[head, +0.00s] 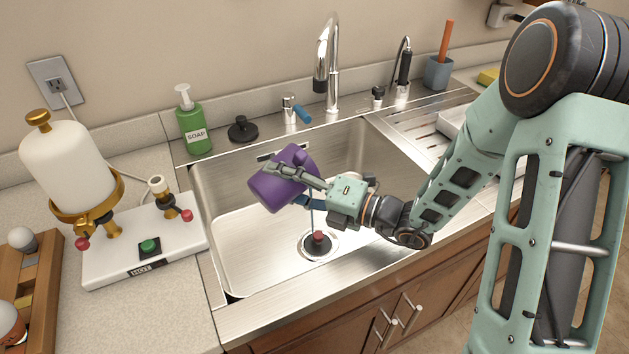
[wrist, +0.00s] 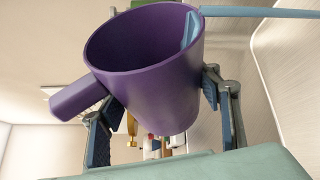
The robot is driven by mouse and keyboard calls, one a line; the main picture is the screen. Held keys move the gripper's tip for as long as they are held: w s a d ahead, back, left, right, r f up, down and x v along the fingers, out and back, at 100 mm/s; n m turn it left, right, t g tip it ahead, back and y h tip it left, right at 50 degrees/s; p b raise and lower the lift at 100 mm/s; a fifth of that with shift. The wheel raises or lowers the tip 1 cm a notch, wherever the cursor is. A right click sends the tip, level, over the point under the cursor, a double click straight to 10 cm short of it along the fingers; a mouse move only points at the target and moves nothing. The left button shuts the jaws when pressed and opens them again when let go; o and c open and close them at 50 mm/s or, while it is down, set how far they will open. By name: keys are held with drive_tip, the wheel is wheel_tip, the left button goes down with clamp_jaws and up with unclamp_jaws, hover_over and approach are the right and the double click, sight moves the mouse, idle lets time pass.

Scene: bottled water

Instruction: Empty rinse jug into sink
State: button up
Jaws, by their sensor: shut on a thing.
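The purple jug (head: 272,192) is held tilted above the sink (head: 240,254). My gripper (head: 286,187) is shut on its sides, one finger across its upper side and one below. In the wrist view, the jug (wrist: 155,80) shows its open mouth, with its handle at left; my gripper (wrist: 163,122) has a finger on each side. A light-blue stream (wrist: 255,12) leaves over the rim at the upper right. In the head view, a thin blue stream (head: 312,218) falls toward the drain (head: 318,243), which has a red-topped piece in it. The jug's inner bottom is hidden.
A green soap bottle (head: 194,128) and black stopper (head: 242,129) are at the back left. A white dispenser device (head: 140,240) stands left. A ribbed drainboard (head: 420,122) lies right.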

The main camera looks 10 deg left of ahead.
drive_tip(key=shift+w+d+r+m, duration=0.25)
drive_tip(key=shift+w+r+m, duration=0.05)
drive_tip(key=shift+r, duration=0.4)
drive_tip(key=shift+w+d+r+m+y+p, duration=0.1)
drive_tip(key=shift+w+r+m+y+p, duration=0.25)
drive_tip(key=shift+p, duration=0.5)
drive_tip(key=shift+s+d+r+m+y+p, duration=0.1)
drive_tip(key=shift+r+m+p, duration=0.15)
drive_tip(key=shift+m+p, duration=0.45)
